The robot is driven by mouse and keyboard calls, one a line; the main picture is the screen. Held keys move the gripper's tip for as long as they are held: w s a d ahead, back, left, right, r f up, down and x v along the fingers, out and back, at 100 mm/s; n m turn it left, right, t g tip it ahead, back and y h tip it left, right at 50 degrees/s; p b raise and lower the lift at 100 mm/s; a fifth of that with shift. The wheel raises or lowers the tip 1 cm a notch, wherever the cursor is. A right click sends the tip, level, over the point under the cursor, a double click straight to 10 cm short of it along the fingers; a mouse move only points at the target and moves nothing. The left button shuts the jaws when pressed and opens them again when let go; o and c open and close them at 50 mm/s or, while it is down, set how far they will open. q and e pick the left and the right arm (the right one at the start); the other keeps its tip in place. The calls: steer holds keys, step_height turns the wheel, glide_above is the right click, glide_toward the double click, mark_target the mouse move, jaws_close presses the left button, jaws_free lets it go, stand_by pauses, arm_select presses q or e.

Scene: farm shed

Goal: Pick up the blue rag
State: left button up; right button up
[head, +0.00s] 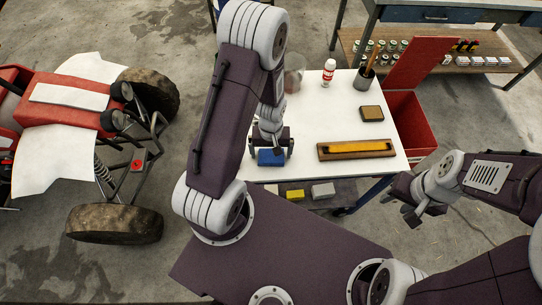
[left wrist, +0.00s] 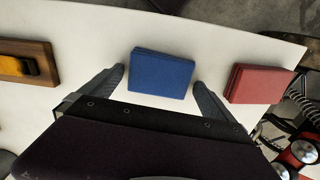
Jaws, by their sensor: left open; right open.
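The blue rag (head: 271,157) is a folded, flat block near the front edge of the white table (head: 335,115). In the left wrist view the blue rag (left wrist: 161,75) lies on the white top, between and just beyond the fingertips. My left gripper (head: 271,150) is open above the rag; its two fingers also show in the left wrist view (left wrist: 158,82), one to each side of it. I cannot tell whether they touch it. My right gripper (head: 411,205) is open and empty, off the table's right front corner.
A red folded rag (left wrist: 256,84) lies close beside the blue one. A wooden board with a yellow tool (head: 357,149), a brown block (head: 372,113), a spray can (head: 328,72) and a brush cup (head: 365,80) stand on the table. A red tool cabinet (head: 410,120) stands at the right.

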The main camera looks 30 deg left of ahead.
mark_target(271, 152)
arm_select(q)
steer(key=shift+s, duration=0.1)
steer(key=c, duration=1.2)
steer(key=shift+c, duration=0.2)
steer(key=shift+r, duration=0.1)
steer(key=r, duration=0.4)
steer(key=shift+w+a+r, duration=0.1)
steer(key=shift+w+r, duration=0.1)
steer(key=shift+w, duration=0.15)
steer(key=w+a+r, duration=0.4)
steer(key=w+r, duration=0.2)
steer(key=w, duration=0.4)
steer(key=shift+a+r, duration=0.25)
